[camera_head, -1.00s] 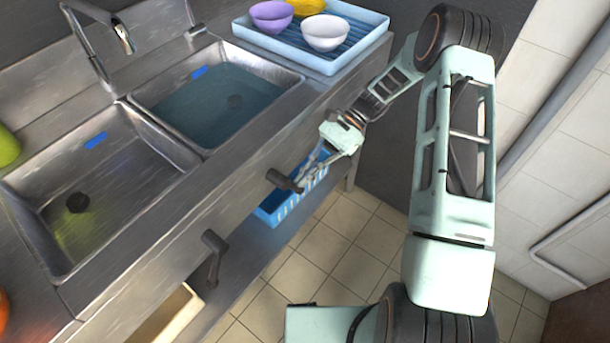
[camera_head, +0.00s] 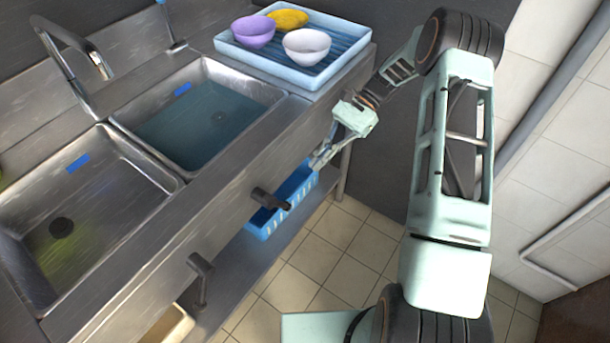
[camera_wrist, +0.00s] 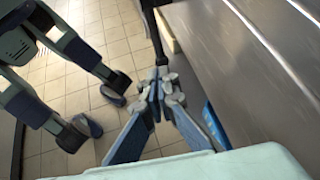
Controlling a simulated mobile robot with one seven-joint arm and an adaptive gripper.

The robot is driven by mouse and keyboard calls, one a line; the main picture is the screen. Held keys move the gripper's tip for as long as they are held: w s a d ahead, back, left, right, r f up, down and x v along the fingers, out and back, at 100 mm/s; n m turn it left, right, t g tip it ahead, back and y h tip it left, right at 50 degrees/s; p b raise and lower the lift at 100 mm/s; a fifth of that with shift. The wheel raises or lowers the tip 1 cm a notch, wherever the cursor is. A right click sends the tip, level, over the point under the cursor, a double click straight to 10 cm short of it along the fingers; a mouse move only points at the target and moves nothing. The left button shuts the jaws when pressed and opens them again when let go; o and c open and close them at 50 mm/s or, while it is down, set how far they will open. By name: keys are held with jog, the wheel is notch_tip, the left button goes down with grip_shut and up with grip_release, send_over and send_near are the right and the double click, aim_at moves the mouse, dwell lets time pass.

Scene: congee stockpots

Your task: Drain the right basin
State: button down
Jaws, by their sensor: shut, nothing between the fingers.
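The right basin (camera_head: 205,120) is a steel sink holding bluish water over a dark drain. On the front panel below it is a dark lever (camera_head: 270,199), sticking out sideways to the right. The left basin's lever (camera_head: 201,278) hangs downward. My gripper (camera_head: 318,163) is shut and empty, to the right of the right lever and apart from it in the head view. In the wrist view my gripper's fingertips (camera_wrist: 160,80) are together, with a dark lever (camera_wrist: 158,40) beyond them; I cannot tell the gap there.
The left basin (camera_head: 85,210) shows a bare bottom with a drain. A blue tray (camera_head: 285,72) with bowls and a yellow item sits on the counter's right. A blue basket (camera_head: 262,222) is on the shelf below. Tiled floor is free to the right.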

jog(key=shift+v, duration=1.5)
jog(key=shift+f, duration=0.15)
